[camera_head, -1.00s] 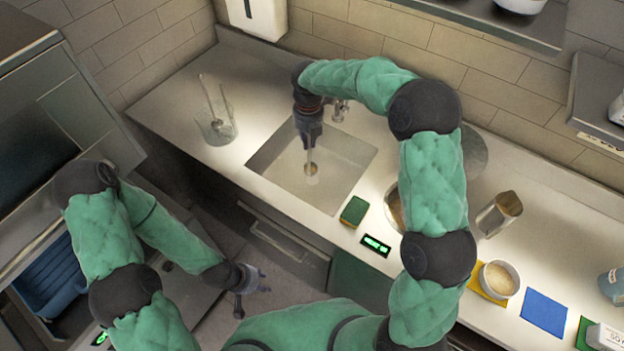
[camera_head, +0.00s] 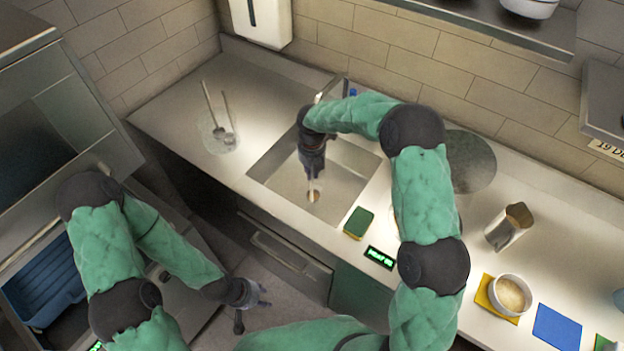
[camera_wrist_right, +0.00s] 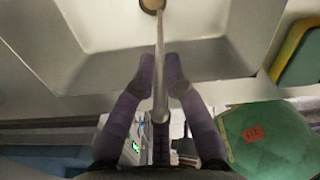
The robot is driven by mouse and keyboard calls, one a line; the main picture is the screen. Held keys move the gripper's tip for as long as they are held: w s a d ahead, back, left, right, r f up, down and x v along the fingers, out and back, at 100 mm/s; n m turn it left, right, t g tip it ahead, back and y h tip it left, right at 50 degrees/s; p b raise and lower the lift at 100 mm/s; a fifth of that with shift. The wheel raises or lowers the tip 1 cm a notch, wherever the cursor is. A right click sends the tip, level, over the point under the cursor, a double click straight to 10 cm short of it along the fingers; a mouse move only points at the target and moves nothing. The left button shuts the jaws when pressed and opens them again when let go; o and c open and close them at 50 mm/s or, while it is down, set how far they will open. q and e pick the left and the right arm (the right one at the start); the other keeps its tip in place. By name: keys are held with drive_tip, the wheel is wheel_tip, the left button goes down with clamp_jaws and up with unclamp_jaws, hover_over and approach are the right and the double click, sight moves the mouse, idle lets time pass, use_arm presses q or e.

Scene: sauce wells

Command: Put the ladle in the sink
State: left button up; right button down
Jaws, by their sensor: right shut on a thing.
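The sink (camera_head: 285,192) is a square basin set into the counter in the head view, and its wall also shows in the right wrist view (camera_wrist_right: 85,62). My right gripper (camera_head: 312,172) is over the basin, pointing down, shut on the ladle's handle (camera_wrist_right: 160,75). The ladle's small brownish bowl (camera_head: 313,196) hangs below the fingers, within the basin's outline. Whether it touches the sink floor I cannot tell. My left gripper (camera_head: 254,306) is low in front of the counter, away from the sink, its fingers apart and empty.
A clear jar with utensils (camera_head: 219,135) stands left of the sink. A green sponge (camera_head: 358,223) and a small lit display (camera_head: 380,257) lie right of it. A metal pitcher (camera_head: 508,227) and a white bowl (camera_head: 510,295) stand further right. A tap is behind the basin.

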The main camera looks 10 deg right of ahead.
drive_tip(key=shift+f, duration=1.7)
drive_tip(key=shift+f, duration=0.2)
drive_tip(key=c, duration=1.3)
unclamp_jaws()
wheel_tip(320, 180, up, 12)
drive_tip(key=shift+r+p, duration=0.2)
drive_tip(key=shift+p, duration=0.3)
